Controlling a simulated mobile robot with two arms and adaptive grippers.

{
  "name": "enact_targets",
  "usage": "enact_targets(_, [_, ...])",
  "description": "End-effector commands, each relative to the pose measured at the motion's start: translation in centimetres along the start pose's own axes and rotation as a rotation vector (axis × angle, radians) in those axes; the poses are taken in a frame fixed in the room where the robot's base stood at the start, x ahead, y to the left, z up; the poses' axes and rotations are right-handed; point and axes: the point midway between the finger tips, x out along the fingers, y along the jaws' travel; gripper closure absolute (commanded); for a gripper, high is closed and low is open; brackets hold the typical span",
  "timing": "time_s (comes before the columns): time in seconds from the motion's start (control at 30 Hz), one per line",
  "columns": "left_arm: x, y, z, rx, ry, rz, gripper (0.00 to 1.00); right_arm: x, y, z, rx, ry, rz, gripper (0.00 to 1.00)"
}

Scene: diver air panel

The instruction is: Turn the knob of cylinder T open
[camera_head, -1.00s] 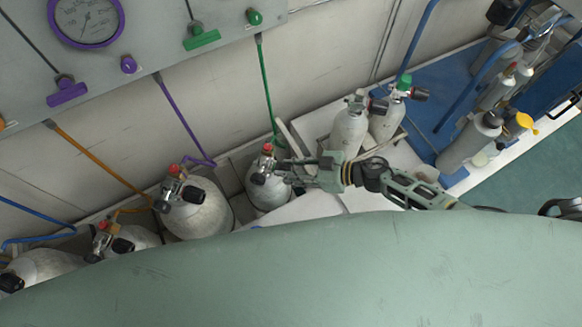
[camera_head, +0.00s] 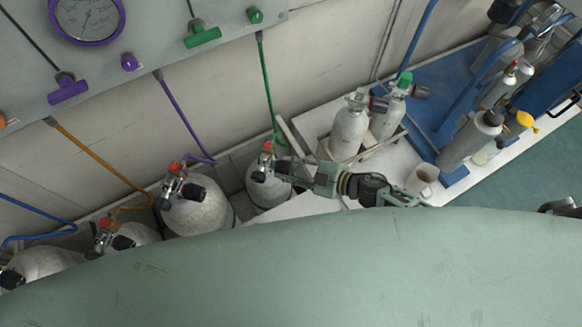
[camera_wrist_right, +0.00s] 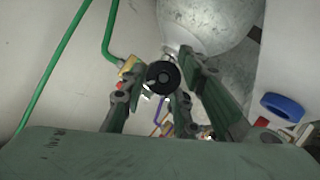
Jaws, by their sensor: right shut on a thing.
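The grey cylinder with the green hose (camera_head: 266,190) stands in the rack below the panel, with a red-topped valve. I cannot read a letter on it. It also shows at the top of the right wrist view (camera_wrist_right: 212,22). My right gripper (camera_head: 284,171) reaches it from the right. In the right wrist view, its fingers (camera_wrist_right: 162,80) are on both sides of a round black knob (camera_wrist_right: 163,77) and shut on it. The knob faces the camera; how far it is turned cannot be seen. My left gripper is not in view.
Other grey cylinders (camera_head: 202,210) stand to the left with purple, orange and blue hoses. Two small cylinders (camera_head: 348,132) stand in a tray to the right, near a mug (camera_head: 422,178). The wall panel (camera_head: 140,40) with a gauge (camera_head: 87,18) is above.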

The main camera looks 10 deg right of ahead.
Motion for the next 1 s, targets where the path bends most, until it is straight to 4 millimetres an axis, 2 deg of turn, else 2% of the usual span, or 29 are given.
enact_targets(0.03, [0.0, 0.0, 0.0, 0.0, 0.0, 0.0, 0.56, 0.0, 0.9, 0.1, -0.002, -0.004, 0.015, 0.98])
enact_targets(0.27, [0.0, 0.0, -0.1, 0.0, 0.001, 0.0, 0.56, 0.0, 0.9, 0.1, -0.002, -0.004, 0.015, 0.98])
enact_targets(0.3, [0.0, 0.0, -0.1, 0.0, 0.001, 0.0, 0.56, 0.0, 0.9, 0.1, -0.002, -0.004, 0.015, 0.71])
enact_targets(0.47, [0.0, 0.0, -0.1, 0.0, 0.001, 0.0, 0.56, 0.0, 0.8, 0.1, -0.002, -0.004, 0.014, 0.58])
enact_targets(0.77, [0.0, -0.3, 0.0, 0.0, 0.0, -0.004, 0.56, -0.2, 0.4, 0.1, -0.001, -0.003, 0.006, 0.58])
enact_targets(0.87, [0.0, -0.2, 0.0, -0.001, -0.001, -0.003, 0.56, -1.0, 0.3, 0.1, -0.001, -0.003, 0.005, 0.58])
enact_targets(1.0, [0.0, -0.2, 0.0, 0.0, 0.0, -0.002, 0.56, -3.5, 0.3, 0.2, -0.001, -0.005, 0.004, 0.58])
